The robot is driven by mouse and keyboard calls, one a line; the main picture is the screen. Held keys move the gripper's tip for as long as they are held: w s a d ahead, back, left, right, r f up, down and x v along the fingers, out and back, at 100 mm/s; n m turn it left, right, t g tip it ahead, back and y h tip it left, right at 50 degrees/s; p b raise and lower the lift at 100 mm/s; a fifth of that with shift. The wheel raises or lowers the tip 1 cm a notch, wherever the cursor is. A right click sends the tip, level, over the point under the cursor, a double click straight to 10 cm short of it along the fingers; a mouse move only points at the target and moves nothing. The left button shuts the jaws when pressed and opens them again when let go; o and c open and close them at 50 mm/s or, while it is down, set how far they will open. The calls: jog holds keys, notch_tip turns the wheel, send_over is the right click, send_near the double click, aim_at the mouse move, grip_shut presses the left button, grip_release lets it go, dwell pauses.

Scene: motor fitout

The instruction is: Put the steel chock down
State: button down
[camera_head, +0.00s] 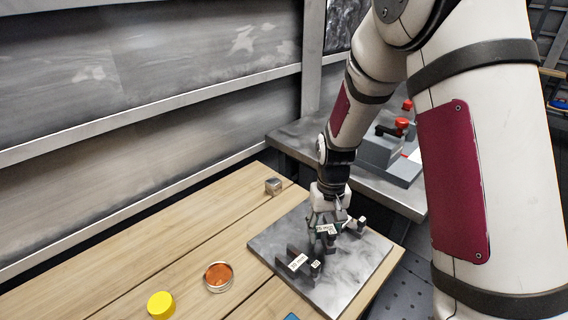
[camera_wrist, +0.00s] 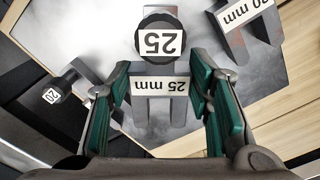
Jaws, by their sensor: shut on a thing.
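The steel chock (camera_wrist: 160,86) is a dark grey forked piece with a white label reading 25 mm. It sits between the green-padded fingers of my gripper (camera_wrist: 162,92), which are shut on it; the label also shows in the head view (camera_head: 325,229). My gripper (camera_head: 326,226) is low over the grey metal plate (camera_head: 350,262), fingers pointing down. I cannot tell whether the chock touches the plate. The fingers partly hide the chock in the head view.
A round-headed piece marked 25 (camera_wrist: 158,40) stands close beside the chock. A forked piece marked 30 mm (camera_head: 298,262) and a round piece marked 20 (camera_head: 361,221) are also on the plate. A steel block (camera_head: 273,186), orange-filled dish (camera_head: 218,276) and yellow lid (camera_head: 161,305) lie on the wood.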

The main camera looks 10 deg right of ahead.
aim_at(323, 237)
jog(key=shift+w+r+n+b, duration=0.2)
jog(key=shift+r+n+b, duration=0.1)
jog(key=shift+r+n, duration=0.1)
jog(key=r+n, duration=0.1)
jog(key=r+n+b, duration=0.1)
jog(key=n, duration=0.1)
jog(key=r+n+b, duration=0.1)
jog(key=r+n, duration=0.1)
jog(key=shift+w+a, duration=0.1)
jog(key=shift+w, duration=0.15)
jog(key=shift+r+n+b, duration=0.3)
jog(key=shift+n, duration=0.1)
jog(key=shift+s, duration=0.1)
jog(key=shift+n, duration=0.3)
jog(key=shift+f+b, duration=0.35)
jog(key=shift+f, duration=4.35)
jog(key=shift+f, duration=0.15)
jog(key=c, duration=1.1)
grip_release()
jog(key=shift+o, duration=1.4)
